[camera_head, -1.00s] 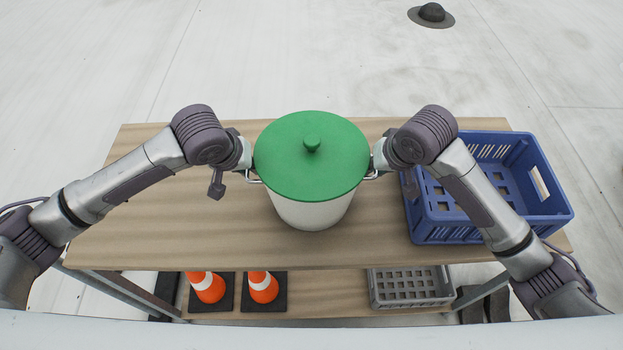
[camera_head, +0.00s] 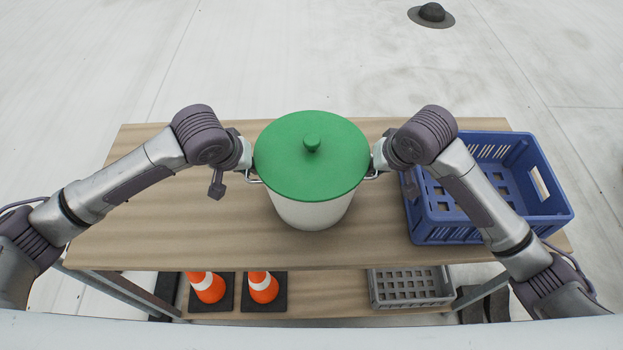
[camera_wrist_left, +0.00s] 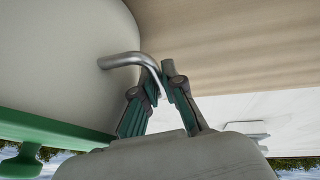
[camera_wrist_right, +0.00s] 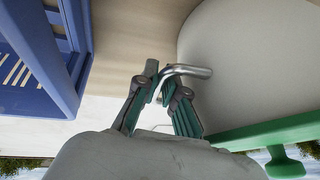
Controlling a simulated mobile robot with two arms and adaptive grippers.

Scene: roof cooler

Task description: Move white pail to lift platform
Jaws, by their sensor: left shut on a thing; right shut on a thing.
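The white pail (camera_head: 312,213) with a green lid (camera_head: 290,170) is upright at the middle of the wooden table (camera_head: 190,235). I cannot tell whether its base touches the top. My left gripper (camera_head: 250,177) is shut on the pail's left metal handle, which shows in the left wrist view (camera_wrist_left: 125,59). My right gripper (camera_head: 374,174) is shut on the opposite metal handle, which shows in the right wrist view (camera_wrist_right: 190,71). No lift platform can be made out.
A blue crate (camera_head: 440,232) stands on the table at the right, beside my right arm. Two orange cones (camera_head: 207,288) (camera_head: 263,288) and a grey crate (camera_head: 411,301) sit on the lower shelf. The tabletop left of the pail is clear.

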